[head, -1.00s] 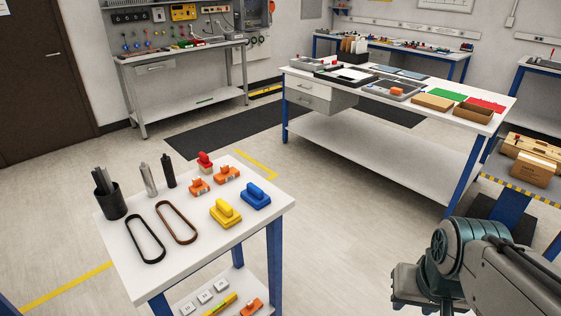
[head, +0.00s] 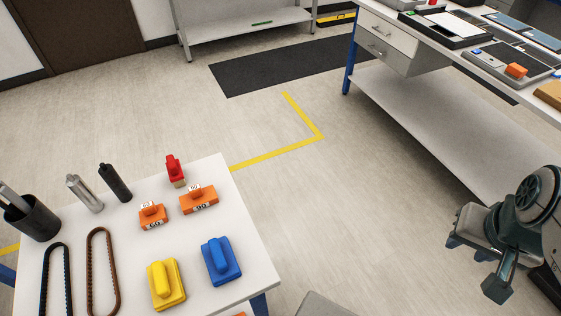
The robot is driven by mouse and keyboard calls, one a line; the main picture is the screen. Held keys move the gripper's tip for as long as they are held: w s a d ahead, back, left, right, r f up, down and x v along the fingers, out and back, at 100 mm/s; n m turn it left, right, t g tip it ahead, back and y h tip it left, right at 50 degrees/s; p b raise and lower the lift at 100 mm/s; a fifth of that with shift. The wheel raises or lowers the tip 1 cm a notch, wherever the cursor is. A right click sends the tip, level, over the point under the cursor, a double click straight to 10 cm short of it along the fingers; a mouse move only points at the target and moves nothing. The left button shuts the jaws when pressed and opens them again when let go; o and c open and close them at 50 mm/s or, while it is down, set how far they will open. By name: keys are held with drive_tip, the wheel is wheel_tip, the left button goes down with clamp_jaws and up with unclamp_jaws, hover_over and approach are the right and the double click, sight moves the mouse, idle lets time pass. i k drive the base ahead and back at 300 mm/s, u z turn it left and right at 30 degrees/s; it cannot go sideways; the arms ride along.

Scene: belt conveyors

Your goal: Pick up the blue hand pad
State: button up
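The blue hand pad (head: 221,261) is a blue block with a raised rounded grip. It lies near the right edge of the small white table (head: 252,281), just right of a similar yellow hand pad (head: 166,284). My gripper (head: 474,262) shows at the right of the head view, well to the right of the table and apart from the pad. Its fingers are too unclear to tell whether they are open or shut.
On the table are two orange blocks (head: 199,199), a red-handled piece (head: 174,170), two belts (head: 103,270), cylinders (head: 115,182) and a dark cup (head: 33,217). A large workbench (head: 440,120) stands back right. Open floor lies between.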

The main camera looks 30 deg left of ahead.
sight(222, 265)
drive_tip(key=i, duration=0.85)
drive_tip(key=u, duration=3.65)
